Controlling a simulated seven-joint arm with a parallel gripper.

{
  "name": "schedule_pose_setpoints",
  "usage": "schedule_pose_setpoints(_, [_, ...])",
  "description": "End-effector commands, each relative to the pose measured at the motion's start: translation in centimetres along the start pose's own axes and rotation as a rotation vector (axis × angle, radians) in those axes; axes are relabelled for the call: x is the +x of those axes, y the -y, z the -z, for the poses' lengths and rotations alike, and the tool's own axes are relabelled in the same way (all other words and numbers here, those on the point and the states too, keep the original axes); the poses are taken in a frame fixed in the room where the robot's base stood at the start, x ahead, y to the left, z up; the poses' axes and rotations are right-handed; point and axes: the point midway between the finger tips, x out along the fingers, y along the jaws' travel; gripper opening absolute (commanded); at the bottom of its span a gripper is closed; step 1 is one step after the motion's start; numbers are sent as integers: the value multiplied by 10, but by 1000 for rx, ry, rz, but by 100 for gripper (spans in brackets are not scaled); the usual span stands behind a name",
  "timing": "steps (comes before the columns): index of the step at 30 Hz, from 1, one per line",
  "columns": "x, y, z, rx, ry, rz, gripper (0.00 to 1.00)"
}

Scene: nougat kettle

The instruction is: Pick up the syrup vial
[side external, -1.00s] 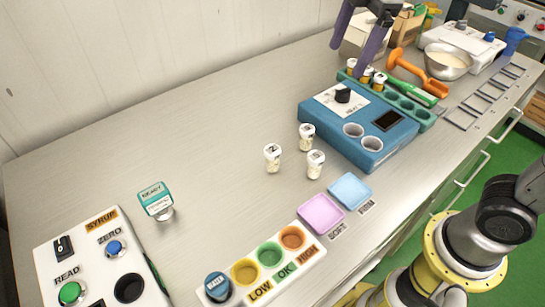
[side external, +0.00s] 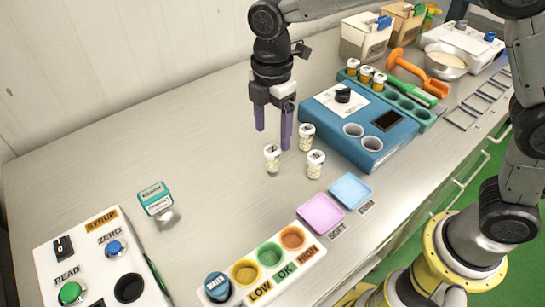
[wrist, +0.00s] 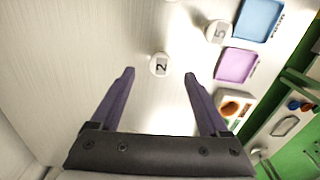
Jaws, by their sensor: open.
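Three white-capped vials with pale contents stand upright on the steel table in the side view: a left one (side external: 272,160), a back one (side external: 306,139) and a front one (side external: 315,165). I cannot tell which is called the syrup vial. My gripper (side external: 273,138) points down above the left vial, its purple fingers open and empty. In the wrist view, a cap marked 2 (wrist: 159,65) shows between and just past the fingertips (wrist: 159,75). A cap marked 5 (wrist: 219,32) lies to the right of them.
A blue device (side external: 360,135) with two wells stands right of the vials. A green rack (side external: 403,102) holds amber vials. Pink (side external: 321,214) and blue (side external: 350,190) pads, a LOW/OK/HIGH block (side external: 290,265) and a SYRUP panel (side external: 85,240) are in front. The back-left table is clear.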

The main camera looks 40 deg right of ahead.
Motion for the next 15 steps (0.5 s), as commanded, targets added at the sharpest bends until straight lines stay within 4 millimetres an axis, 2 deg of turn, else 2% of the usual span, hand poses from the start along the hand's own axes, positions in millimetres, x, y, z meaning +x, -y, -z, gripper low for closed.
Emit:
schedule_pose_setpoints(7, [18,1,0,0,1,2,79])
schedule_pose_setpoints(15, [54,3,1,1,1,2,79])
